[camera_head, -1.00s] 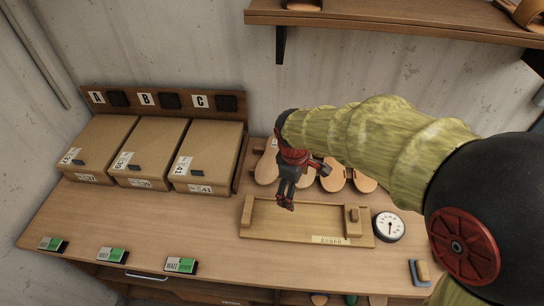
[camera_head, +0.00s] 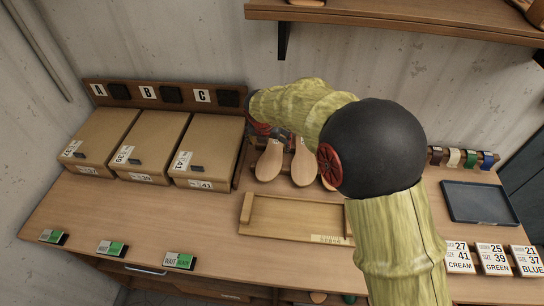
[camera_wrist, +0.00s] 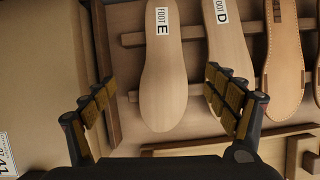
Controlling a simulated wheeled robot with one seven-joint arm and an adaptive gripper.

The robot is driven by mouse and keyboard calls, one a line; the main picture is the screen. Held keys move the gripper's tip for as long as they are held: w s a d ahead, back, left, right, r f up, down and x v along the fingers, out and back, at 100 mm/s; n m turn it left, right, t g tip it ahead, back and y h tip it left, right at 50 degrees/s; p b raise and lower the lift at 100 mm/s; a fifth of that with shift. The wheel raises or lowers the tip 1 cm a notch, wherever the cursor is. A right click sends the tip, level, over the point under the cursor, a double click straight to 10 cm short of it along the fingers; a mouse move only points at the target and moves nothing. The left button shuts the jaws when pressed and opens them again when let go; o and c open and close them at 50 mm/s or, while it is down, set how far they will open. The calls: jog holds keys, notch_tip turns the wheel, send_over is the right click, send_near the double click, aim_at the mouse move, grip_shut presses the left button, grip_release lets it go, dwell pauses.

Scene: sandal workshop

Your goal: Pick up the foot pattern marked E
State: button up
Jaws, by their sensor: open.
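The foot pattern marked E (camera_wrist: 163,95) is a pale wooden sole shape with a white label near its top. It hangs in the wrist view against wooden rails, and shows as the leftmost sole in the head view (camera_head: 269,161). My gripper (camera_wrist: 159,76) is open, with one finger on each side of pattern E in the picture. No contact with it is visible. In the head view my arm mostly hides the gripper. The pattern marked D (camera_wrist: 229,60) hangs just right of E, close to the right finger.
Further right hang brown soles with stitch holes (camera_wrist: 285,70). A cardboard box (camera_wrist: 45,75) and a wooden upright stand close on the left. A wooden measuring tray (camera_head: 290,220) lies in front of the patterns. A blue tray (camera_head: 478,203) is at the right.

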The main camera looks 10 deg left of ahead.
aim_at(272, 154)
jog(key=shift+x, duration=1.05)
jog(key=x, duration=0.1)
jog(key=b+x, duration=0.1)
jog(key=x, duration=0.3)
jog(key=shift+s+d+f+b, duration=0.25)
jog(key=shift+s+d+b, duration=0.05)
jog(key=shift+b, duration=0.05)
jog(key=shift+r, duration=0.1)
jog(key=shift+c, duration=0.6)
jog(key=c, duration=1.3)
